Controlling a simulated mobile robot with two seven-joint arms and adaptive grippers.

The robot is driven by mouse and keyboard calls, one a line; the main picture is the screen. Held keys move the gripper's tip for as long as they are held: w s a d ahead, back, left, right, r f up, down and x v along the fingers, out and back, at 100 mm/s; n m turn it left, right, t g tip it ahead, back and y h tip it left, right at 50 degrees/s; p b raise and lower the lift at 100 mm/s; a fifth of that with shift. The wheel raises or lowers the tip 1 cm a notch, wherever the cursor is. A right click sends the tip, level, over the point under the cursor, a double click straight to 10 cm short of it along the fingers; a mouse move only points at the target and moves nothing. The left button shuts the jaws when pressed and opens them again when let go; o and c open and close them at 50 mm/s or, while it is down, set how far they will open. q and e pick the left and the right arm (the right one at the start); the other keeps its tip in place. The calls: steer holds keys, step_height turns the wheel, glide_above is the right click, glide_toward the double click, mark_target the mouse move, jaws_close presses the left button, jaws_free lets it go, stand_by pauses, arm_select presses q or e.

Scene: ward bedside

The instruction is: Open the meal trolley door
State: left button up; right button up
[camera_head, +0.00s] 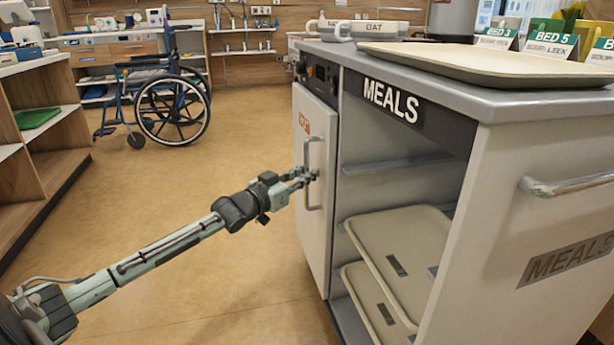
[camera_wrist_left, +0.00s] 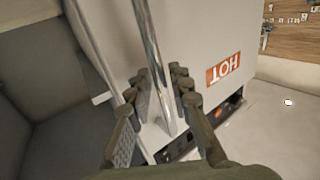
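The meal trolley (camera_head: 485,105) stands at the right in the head view. Its light grey door (camera_head: 314,235), with a red HOT label, is on the left part of the front and looks closed. A vertical metal handle (camera_head: 306,192) is on the door. My left gripper (camera_head: 312,176) is at this handle. In the left wrist view, the fingers of my left gripper (camera_wrist_left: 162,82) stand on either side of the handle bar (camera_wrist_left: 152,50), with a gap showing on the right side. The HOT label (camera_wrist_left: 223,69) appears upside down there. My right gripper is out of view.
An open bay beside the door holds trays (camera_head: 405,245). A large tray (camera_head: 490,62), bowls (camera_head: 378,29) and bed cards (camera_head: 550,45) are on top of the trolley. A wheelchair (camera_head: 170,105) stands far back. A shelf unit (camera_head: 45,165) is at left; floor between is clear.

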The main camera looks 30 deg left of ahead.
arm_select(q)
steer(key=shift+w, duration=0.25)
jaws_close()
stand_by(0.3)
